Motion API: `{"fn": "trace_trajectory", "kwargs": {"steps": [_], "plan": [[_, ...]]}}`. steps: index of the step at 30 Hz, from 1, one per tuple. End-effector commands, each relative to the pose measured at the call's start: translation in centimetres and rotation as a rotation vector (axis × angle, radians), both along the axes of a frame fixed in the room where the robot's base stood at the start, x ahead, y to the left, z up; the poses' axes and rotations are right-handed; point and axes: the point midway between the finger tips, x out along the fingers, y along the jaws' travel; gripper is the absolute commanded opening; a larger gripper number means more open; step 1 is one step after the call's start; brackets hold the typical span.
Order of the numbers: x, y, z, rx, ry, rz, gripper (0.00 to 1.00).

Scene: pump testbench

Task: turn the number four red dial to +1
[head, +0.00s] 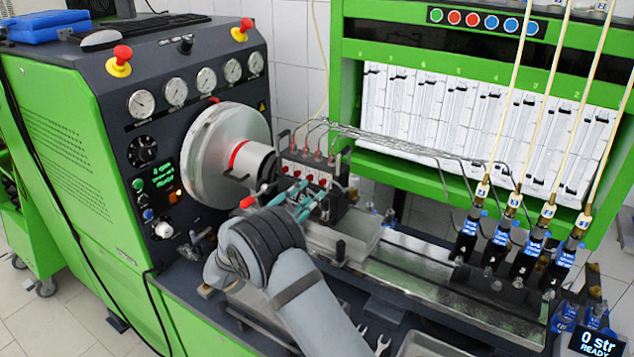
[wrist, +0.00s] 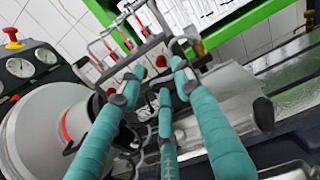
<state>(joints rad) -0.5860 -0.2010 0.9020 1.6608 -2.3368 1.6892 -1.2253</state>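A dark pump block (head: 335,209) with a row of small red dials (head: 322,183) stands on the bench beside the large round flywheel. Their numbers and settings are too small to read, so I cannot tell which dial is number four. My gripper (head: 303,190) has teal fingers and reaches the front of the block, covering part of the row. In the wrist view my gripper (wrist: 154,82) has its fingers spread, with red dials (wrist: 140,72) just beyond and between the tips. I see nothing clamped, and contact with a dial cannot be told.
The silver flywheel (head: 212,150) is close left of the block. Thin metal pipes (head: 400,147) run from the block top toward several injectors (head: 468,235) at the right. A red-tipped lever (head: 247,202) sits near my fingers. The metal rail (head: 420,262) to the right is mostly clear.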

Motion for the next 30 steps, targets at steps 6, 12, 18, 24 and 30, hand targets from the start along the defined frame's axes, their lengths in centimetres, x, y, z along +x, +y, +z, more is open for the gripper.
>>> {"fn": "trace_trajectory", "kwargs": {"steps": [6, 12, 18, 24, 30], "plan": [[3.2, -1.7, 0.2, -0.001, 0.001, -0.002, 0.33], [4.4, -2.3, 0.1, -0.001, 0.001, 0.001, 0.33], [4.6, -2.4, 0.0, -0.001, 0.001, 0.001, 0.33], [4.6, -2.4, 0.0, 0.0, 0.0, 0.001, 0.26], [4.6, -2.4, 0.0, 0.0, 0.0, 0.001, 0.15]]}}
